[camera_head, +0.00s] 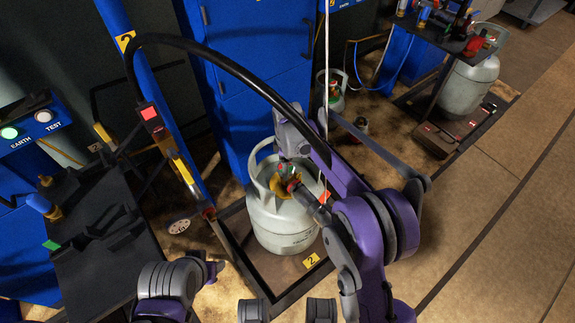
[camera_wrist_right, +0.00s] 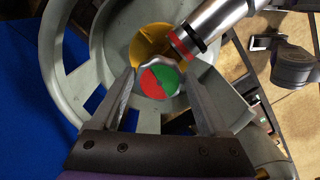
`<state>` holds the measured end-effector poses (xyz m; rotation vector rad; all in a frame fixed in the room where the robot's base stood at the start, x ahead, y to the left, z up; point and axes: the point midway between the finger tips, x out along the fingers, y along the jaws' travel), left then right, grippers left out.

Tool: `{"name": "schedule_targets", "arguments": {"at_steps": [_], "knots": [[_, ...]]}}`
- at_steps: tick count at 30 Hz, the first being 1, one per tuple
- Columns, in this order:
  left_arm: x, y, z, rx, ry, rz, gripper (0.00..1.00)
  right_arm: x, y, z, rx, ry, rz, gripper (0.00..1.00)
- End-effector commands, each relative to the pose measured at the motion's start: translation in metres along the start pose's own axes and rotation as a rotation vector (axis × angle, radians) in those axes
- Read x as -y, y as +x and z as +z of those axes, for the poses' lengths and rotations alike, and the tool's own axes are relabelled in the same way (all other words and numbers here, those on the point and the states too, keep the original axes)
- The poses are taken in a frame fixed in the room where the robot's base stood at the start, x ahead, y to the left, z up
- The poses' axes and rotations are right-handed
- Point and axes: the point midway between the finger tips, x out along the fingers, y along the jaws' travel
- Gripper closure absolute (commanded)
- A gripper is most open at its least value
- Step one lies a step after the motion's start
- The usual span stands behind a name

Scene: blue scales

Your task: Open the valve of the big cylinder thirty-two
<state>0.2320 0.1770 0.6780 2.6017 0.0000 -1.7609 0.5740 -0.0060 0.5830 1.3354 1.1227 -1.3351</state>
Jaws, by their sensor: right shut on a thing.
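The big light grey cylinder (camera_head: 285,226) stands upright on a dark-framed platform, with an open guard collar (camera_wrist_right: 60,80) around its top. Its printed number is too small to read. The valve knob, a round red and green handwheel (camera_wrist_right: 158,80), sits in the collar above a yellow part (camera_wrist_right: 150,43). My right gripper (camera_head: 292,160) reaches down into the collar. In the right wrist view its fingers (camera_wrist_right: 161,84) are on both sides of the knob, shut on it. My left gripper is out of view.
A silver fitting with a red ring (camera_wrist_right: 208,22) meets the valve from the side. A blue cabinet (camera_head: 255,90) stands behind the cylinder. A black hose (camera_head: 225,65) arches over the left. Another grey cylinder (camera_head: 468,85) stands far right. The floor on the right is clear.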

Motion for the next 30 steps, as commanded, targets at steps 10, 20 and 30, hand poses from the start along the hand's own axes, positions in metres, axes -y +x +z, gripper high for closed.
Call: {"name": "schedule_targets", "arguments": {"at_steps": [10,20,30], "knots": [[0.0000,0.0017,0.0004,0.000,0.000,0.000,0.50,-0.0008,0.0003,0.0003,0.001,-0.150,-0.001,0.77],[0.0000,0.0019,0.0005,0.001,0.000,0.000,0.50,-0.0009,0.0002,0.0002,0.001,-0.181,-0.001,0.77],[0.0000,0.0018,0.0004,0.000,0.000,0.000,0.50,-0.0010,0.0002,0.0002,0.001,-0.179,-0.001,0.06]]}}
